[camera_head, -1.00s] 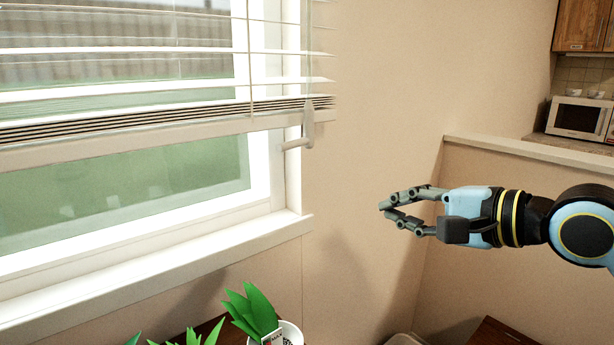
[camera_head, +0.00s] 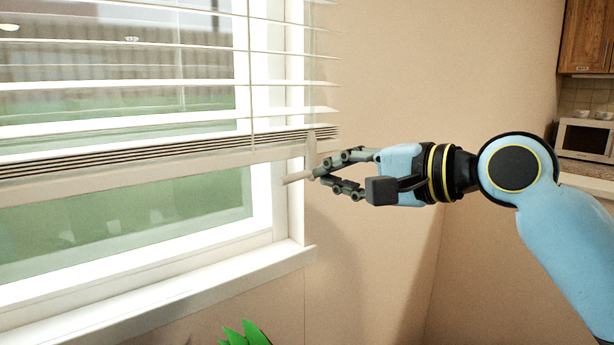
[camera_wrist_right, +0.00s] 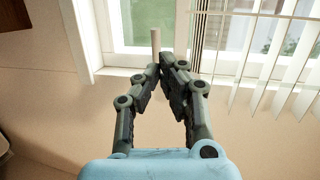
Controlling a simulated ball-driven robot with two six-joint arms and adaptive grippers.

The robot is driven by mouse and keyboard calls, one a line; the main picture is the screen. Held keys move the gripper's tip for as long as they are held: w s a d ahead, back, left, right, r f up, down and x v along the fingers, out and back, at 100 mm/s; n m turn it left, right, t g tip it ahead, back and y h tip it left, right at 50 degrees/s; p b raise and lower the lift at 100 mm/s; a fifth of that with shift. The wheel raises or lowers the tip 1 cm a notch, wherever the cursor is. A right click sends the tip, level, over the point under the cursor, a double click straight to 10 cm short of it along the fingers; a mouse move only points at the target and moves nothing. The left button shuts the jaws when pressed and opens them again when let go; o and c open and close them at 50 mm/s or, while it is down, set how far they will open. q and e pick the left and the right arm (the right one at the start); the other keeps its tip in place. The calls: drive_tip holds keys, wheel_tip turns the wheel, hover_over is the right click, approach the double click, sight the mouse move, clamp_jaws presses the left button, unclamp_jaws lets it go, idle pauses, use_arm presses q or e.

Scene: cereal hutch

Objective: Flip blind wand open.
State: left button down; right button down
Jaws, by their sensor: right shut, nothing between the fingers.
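The blind (camera_head: 150,165) hangs over the upper part of the window at the left, its slats apart and its lower slats stacked at the bottom rail. The pale blind wand (camera_head: 298,179) hangs at the blind's right end, with its short lower part sticking out to the left. My right gripper (camera_head: 318,176) is shut and empty, with its fingertips right beside the wand. In the right wrist view the wand (camera_wrist_right: 156,43) stands just beyond the fingertips (camera_wrist_right: 161,66). I cannot tell if they touch. My left gripper is not in view.
The white window sill (camera_head: 210,282) juts out below the gripper. A green plant (camera_head: 245,333) shows at the bottom edge. A microwave (camera_head: 585,138) and wooden cabinet (camera_head: 588,38) are far right. The wall right of the window is bare.

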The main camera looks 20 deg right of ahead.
sight(298, 173)
drive_tip(key=x, duration=0.5)
drive_tip(key=shift+w+a+f, duration=0.15)
drive_tip(key=shift+w+a, duration=0.05)
drive_tip(key=shift+w, duration=0.05)
drive_tip(key=w+a+m+h+p, duration=0.1)
drive_tip(key=p, duration=0.4)
drive_tip(key=shift+t+h, duration=0.3)
drive_tip(key=shift+t, duration=0.1)
drive_tip(key=shift+w+a, duration=0.1)
drive_tip(key=shift+w, duration=0.05)
